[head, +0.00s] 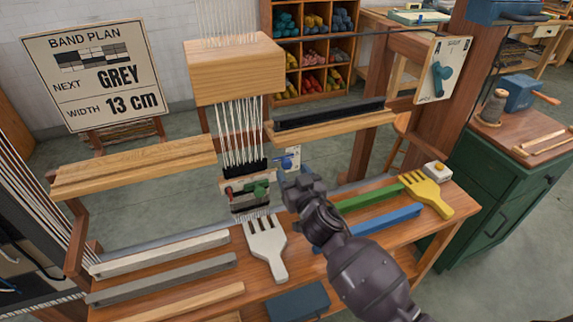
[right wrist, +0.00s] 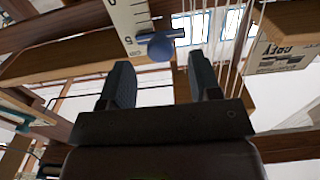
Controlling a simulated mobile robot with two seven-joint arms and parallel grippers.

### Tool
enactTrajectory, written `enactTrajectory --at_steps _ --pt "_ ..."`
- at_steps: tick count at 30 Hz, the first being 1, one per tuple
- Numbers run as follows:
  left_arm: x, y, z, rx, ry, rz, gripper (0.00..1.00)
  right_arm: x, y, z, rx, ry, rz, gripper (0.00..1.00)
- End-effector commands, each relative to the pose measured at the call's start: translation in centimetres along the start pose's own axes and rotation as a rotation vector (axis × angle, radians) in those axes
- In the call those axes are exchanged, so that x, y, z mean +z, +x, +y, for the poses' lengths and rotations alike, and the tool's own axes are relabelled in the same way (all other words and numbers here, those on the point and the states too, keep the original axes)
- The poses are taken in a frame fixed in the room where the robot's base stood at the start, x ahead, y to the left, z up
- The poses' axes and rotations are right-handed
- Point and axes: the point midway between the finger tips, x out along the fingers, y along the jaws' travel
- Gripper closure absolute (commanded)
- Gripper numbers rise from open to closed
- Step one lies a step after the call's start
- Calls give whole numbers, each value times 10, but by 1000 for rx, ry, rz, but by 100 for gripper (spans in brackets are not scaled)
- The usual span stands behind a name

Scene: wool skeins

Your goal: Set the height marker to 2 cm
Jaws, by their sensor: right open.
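The height marker is a blue slider with a round knob, seen in the right wrist view (right wrist: 160,46) and small in the head view (head: 287,161). It sits on a white scale plate (right wrist: 128,22) with tick marks and a few digits. I cannot tell which value it points at. The plate also shows in the head view (head: 294,153), right of the hanging white threads. My right gripper (head: 291,178) is open and close to the marker. In the right wrist view the fingers (right wrist: 165,82) are apart, with the knob beyond their tips and nothing between them. My left gripper is not in view.
A loom stands around the marker, with white warp threads (head: 238,135) and a wooden block (head: 236,70). A white comb (head: 266,248), a yellow comb (head: 427,192) and coloured bars lie on the bench (head: 205,300). A sign (head: 97,75) reads grey, 13 cm.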

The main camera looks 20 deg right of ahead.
Motion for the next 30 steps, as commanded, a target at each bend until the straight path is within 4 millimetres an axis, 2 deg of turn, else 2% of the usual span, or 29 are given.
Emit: enactTrajectory --at_steps 3,9,22,30 --pt "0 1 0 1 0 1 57 1 18 0 -1 -1 -1 43" --pt "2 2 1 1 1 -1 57 1 37 0 -1 0 -2 43" --pt "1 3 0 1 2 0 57 0 44 0 -1 0 -1 43" --pt "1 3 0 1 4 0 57 0 44 0 -1 0 -1 83"
